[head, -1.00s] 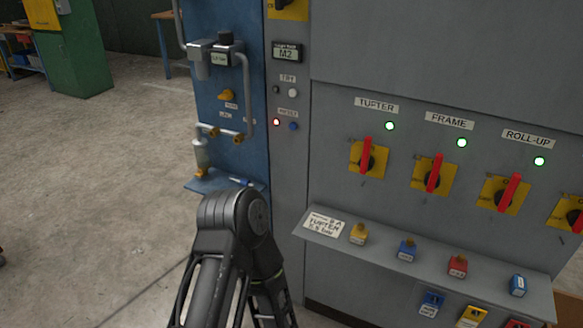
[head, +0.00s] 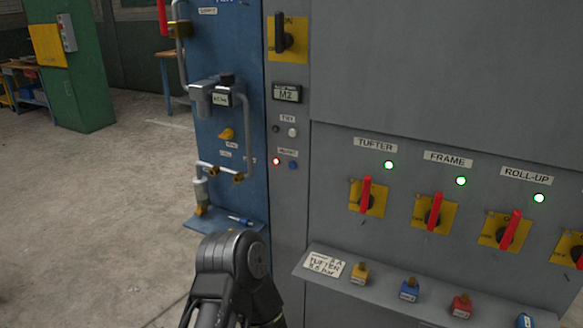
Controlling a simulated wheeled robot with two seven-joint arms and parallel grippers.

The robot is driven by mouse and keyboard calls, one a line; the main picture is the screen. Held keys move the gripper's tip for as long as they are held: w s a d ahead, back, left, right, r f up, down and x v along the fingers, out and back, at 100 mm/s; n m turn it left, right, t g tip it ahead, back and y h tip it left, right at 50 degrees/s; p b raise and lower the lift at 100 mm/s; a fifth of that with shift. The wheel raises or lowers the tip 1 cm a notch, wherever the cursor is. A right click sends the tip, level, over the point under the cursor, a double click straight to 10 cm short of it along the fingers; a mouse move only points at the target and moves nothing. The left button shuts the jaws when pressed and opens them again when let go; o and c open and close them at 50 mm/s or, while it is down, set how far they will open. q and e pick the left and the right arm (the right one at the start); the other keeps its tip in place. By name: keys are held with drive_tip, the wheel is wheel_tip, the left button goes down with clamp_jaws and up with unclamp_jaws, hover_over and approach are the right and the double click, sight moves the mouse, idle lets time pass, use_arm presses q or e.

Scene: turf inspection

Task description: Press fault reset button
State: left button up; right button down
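A blue button (head: 293,166) sits low on the narrow grey column of the cabinet, under a small label (head: 288,152) that seems to read RESET. A lit red lamp (head: 277,161) is just left of it. Above them, a white button (head: 292,132) and a dark round fitting (head: 276,129) sit under a label that looks like TRY. A display (head: 287,93) above reads M2. A black arm link of mine rises at the bottom, below the button and apart from it. Neither of my grippers is in view.
Red-handled switches (head: 366,195) on yellow plates, with green lamps, line the grey cabinet. A shelf (head: 390,284) with padlocks juts out below them. A blue panel (head: 228,60) with pipes and a small ledge stands left of the column. Open floor lies at left.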

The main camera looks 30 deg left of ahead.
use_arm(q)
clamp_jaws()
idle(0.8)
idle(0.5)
